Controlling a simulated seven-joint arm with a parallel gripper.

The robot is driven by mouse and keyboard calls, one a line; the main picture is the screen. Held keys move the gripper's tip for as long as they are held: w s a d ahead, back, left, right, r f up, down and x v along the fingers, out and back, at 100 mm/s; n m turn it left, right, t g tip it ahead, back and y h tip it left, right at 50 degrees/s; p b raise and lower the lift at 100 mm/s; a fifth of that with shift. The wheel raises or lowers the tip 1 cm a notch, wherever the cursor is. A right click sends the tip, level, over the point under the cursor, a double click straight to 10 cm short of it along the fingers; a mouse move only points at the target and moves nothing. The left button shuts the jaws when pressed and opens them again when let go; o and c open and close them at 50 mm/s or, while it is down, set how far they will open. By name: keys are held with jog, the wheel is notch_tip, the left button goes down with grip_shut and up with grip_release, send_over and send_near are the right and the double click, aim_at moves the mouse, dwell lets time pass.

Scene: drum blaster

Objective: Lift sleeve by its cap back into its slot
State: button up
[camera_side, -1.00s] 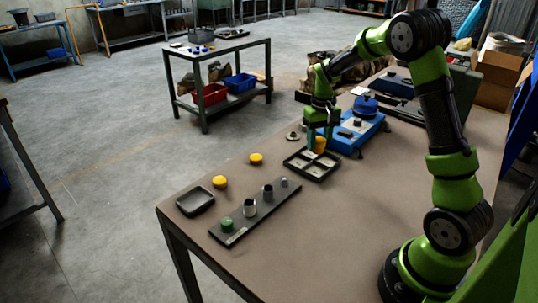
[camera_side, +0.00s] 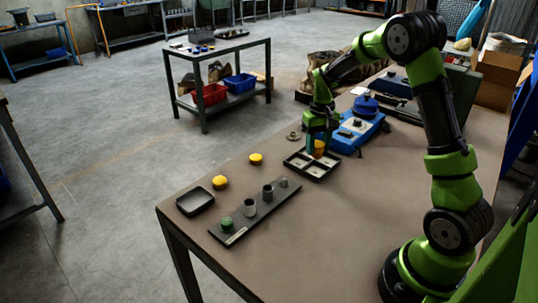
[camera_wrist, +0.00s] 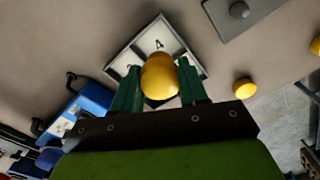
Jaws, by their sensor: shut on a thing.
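My gripper (camera_side: 319,147) is shut on a yellow cap (camera_side: 319,149) over the back part of the divided tray (camera_side: 314,175). In the wrist view the cap (camera_wrist: 159,76) sits between the two green fingers of my gripper (camera_wrist: 160,88), in front of the tray (camera_wrist: 122,62). A letter-like mark shows on the tray floor. The cap hides whatever is under it, so I cannot tell whether a sleeve hangs below or touches the tray. A dark rack strip (camera_side: 262,218) at the front left holds a green-capped piece (camera_side: 227,225) and several grey sleeves (camera_side: 250,208).
Two loose yellow caps (camera_side: 220,182) (camera_side: 256,159) lie left of the tray. A small dark dish (camera_side: 195,201) is near the left edge. A blue machine (camera_side: 355,133) stands close behind the tray. The table to the right of the tray is clear.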

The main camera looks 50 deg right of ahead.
jog(key=shift+f, duration=3)
jog(key=o, duration=1)
jog(key=shift+f, duration=0.1)
jog(key=shift+o, duration=0.7)
jog(key=shift+w+a, duration=0.1)
jog(key=shift+a, duration=0.05)
jog(key=shift+c, duration=1.3)
